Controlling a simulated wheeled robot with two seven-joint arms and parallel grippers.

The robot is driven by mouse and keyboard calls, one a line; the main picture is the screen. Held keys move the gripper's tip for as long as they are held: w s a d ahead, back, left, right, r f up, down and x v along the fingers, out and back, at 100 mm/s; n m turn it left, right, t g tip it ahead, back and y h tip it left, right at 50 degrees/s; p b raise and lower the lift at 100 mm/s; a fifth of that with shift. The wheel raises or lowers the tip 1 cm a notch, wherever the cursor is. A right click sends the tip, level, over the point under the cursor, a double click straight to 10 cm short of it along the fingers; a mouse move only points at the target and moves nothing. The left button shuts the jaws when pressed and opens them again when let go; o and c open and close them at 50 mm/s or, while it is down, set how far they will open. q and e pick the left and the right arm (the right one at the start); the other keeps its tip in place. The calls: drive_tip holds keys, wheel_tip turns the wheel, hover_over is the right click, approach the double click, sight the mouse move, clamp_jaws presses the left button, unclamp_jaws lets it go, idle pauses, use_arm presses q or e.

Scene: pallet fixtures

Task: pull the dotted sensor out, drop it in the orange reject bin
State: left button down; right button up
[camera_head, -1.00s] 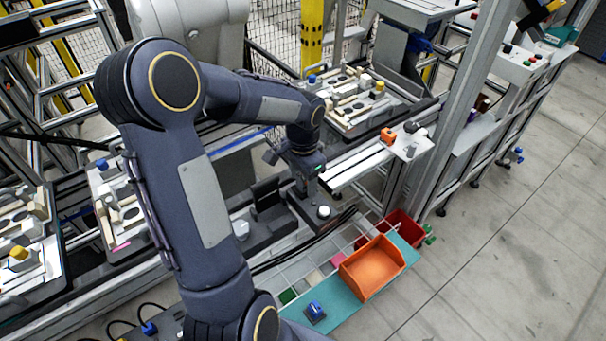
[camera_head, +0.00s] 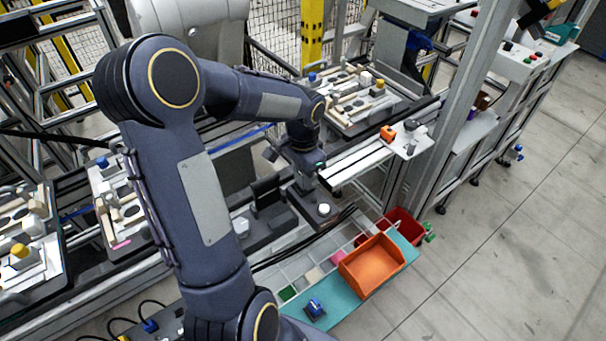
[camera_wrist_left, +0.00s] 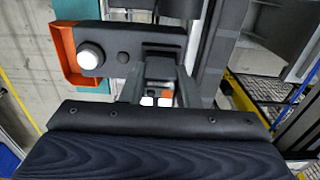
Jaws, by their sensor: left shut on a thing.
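My left gripper (camera_head: 306,183) is over the dark fixture block (camera_head: 314,212) at the middle of the bench. In the left wrist view its fingers (camera_wrist_left: 157,98) are shut on a small piece, with white and orange patches showing between them. The piece is mostly hidden, and no dots can be made out. The dark block carries a pale round disc (camera_head: 323,208), bright white in the wrist view (camera_wrist_left: 90,55). The orange reject bin (camera_head: 372,264) stands to the right and nearer, looking empty; its edge shows in the wrist view (camera_wrist_left: 70,55). My right gripper is not seen.
The bin stands on a teal strip (camera_head: 345,308) beside a tray of coloured compartments (camera_head: 312,275). A red bin (camera_head: 405,226) is behind it. A blue-topped item (camera_head: 314,308) lies in front. A metal post (camera_head: 450,130) rises at the right.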

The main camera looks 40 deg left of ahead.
use_arm(q)
drive_tip(key=shift+r, duration=0.25)
drive_tip(key=shift+r+p, duration=2.1)
drive_tip(key=shift+r, duration=0.35)
drive_tip(key=shift+f, duration=0.1)
